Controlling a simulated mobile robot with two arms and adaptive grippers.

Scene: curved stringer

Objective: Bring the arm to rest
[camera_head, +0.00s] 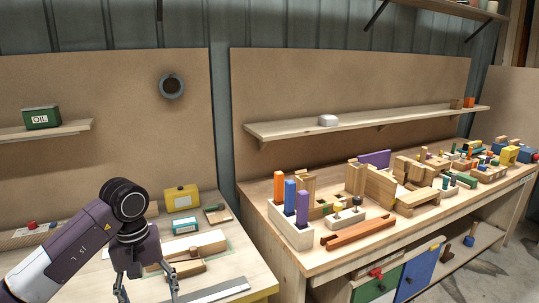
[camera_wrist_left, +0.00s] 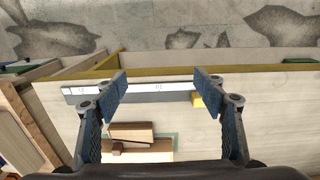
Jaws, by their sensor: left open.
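My left arm (camera_head: 62,255) comes in from the lower left of the head view, over the left workbench. Its gripper (camera_head: 146,294) points down near the bench's front part. In the left wrist view the gripper (camera_wrist_left: 162,92) has its two fingers wide apart, with nothing between them. Below it lie wooden pieces (camera_wrist_left: 130,131) on the pale bench top, inside a thin green outline; the head view shows a wooden piece (camera_head: 200,243) there too. My right gripper is in neither view.
A metal rule (camera_head: 218,291) lies near the bench's front edge. A yellow box (camera_head: 181,198) and a green-and-white box (camera_head: 184,225) stand behind. The right bench (camera_head: 318,258) holds a peg block and many wooden parts.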

